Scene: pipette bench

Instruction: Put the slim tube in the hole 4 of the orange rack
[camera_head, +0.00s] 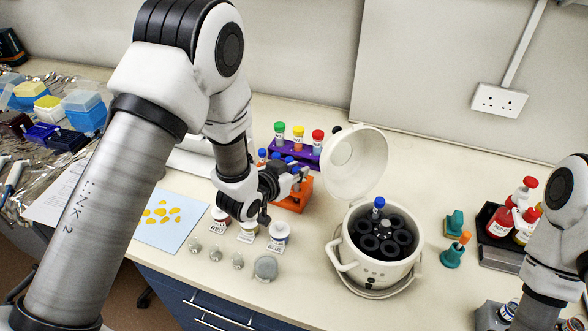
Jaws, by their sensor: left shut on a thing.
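The orange rack (294,204) stands on the bench right of centre-left, partly covered by my left gripper. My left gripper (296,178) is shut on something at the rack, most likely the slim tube. The gripper hides most of the held thing, and I cannot tell whether it is in a hole or above one. Blue caps (276,156) show just behind the gripper. The rack's hole numbers cannot be read. My right arm comes in at the right edge, and its gripper is out of view.
A purple rack (312,158) with green, yellow and red capped tubes stands behind. An open white centrifuge (346,258) with a blue-capped tube (378,205) is to the right. Labelled jars (278,234) and small weights stand in front. Red bottles (500,222) are far right.

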